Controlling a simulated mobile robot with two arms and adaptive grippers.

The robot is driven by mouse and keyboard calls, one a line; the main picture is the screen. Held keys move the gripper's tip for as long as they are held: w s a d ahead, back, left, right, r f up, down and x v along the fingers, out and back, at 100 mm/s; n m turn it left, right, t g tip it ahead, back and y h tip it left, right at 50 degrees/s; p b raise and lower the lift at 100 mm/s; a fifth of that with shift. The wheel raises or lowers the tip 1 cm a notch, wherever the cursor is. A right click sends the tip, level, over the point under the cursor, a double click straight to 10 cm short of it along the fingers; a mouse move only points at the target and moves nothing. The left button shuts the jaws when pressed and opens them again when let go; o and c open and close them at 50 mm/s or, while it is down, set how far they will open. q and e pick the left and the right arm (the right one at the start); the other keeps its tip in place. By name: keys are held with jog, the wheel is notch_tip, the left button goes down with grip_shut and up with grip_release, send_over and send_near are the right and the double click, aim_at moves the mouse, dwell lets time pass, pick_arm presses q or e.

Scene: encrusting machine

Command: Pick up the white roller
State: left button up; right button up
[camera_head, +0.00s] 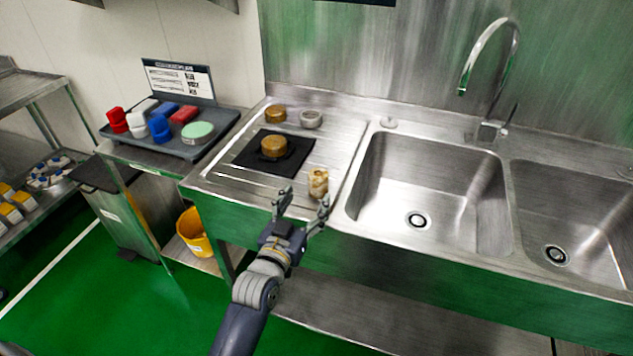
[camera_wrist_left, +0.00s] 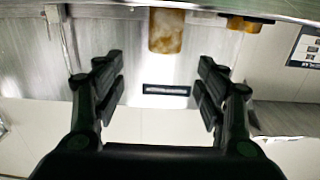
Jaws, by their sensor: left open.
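The white roller (camera_head: 318,183) looks like a short upright cylinder, off-white with tan stains. It stands on the steel drainboard, left of the sink, near the front edge. My left gripper (camera_head: 305,198) is open and empty, in front of the roller and slightly to its left, with the fingers pointing towards it. In the left wrist view, which looks upside down, the roller (camera_wrist_left: 166,31) hangs at the top, beyond and between the two spread fingers (camera_wrist_left: 158,78). The fingers do not touch it. My right gripper is not in view.
A black mat (camera_head: 245,153) with a round brown piece (camera_head: 274,147) lies behind the roller. Another brown piece (camera_head: 275,113) and a grey ring (camera_head: 311,119) stand farther back. The sink basin (camera_head: 380,200) is at the right. A grey tray (camera_head: 222,128) with coloured pieces is at the left.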

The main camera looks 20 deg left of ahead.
aim_at(315, 180)
pick_arm(q)
jog(key=w, duration=0.5)
jog(key=shift+r+p, duration=0.15)
jog(key=shift+p, duration=0.2)
jog(key=shift+w, duration=1.05)
jog(key=w, duration=0.1)
jog(key=w+p, duration=0.1)
jog(key=w, duration=0.1)
jog(key=shift+a+f, duration=0.2)
jog(key=shift+f, duration=0.1)
jog(key=shift+w, duration=0.45)
jog(key=c, duration=1.3)
